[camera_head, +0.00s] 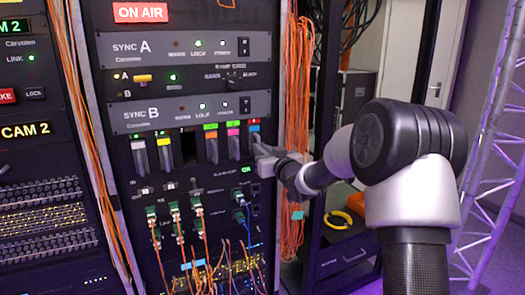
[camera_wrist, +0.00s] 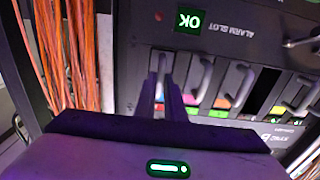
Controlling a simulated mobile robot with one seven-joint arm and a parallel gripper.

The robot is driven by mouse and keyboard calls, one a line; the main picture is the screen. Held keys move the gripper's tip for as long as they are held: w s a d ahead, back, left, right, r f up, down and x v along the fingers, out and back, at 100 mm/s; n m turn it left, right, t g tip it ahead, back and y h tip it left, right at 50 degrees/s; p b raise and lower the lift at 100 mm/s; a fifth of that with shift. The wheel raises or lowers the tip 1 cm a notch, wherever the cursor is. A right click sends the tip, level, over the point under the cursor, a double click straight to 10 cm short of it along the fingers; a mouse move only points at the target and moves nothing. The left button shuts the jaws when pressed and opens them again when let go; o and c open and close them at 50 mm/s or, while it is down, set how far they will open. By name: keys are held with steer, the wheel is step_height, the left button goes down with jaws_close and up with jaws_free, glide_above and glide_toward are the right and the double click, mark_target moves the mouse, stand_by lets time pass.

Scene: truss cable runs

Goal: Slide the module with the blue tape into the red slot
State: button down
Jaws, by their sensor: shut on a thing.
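My gripper (camera_head: 264,152) is at the right end of the row of modules under SYNC B. It is shut on the handle of the rightmost module (camera_head: 254,129), which shows blue at its top beside a small red mark. In the wrist view, turned upside down, my gripper's dark fingers (camera_wrist: 161,84) close on that module's grey handle (camera_wrist: 158,63), at the left end of the row. The module stands in line with the row, at the red-marked place. My gripper partly hides its face, so I cannot tell whether it sits fully in.
Neighbouring modules bear pink tape (camera_head: 233,131) and orange tape (camera_head: 211,135). A dark empty slot (camera_head: 188,150) lies farther left, then a yellow-taped module (camera_head: 163,143). Orange cables (camera_head: 297,110) hang close to the right of my gripper. Green plugs and cables hang below.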

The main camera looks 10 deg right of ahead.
steer(key=shift+r, duration=0.15)
steer(key=c, duration=1.8)
jaws_free()
steer(key=shift+w+a, duration=0.1)
steer(key=shift+w, duration=0.05)
steer(key=shift+o, duration=0.2)
steer(key=shift+f, duration=0.2)
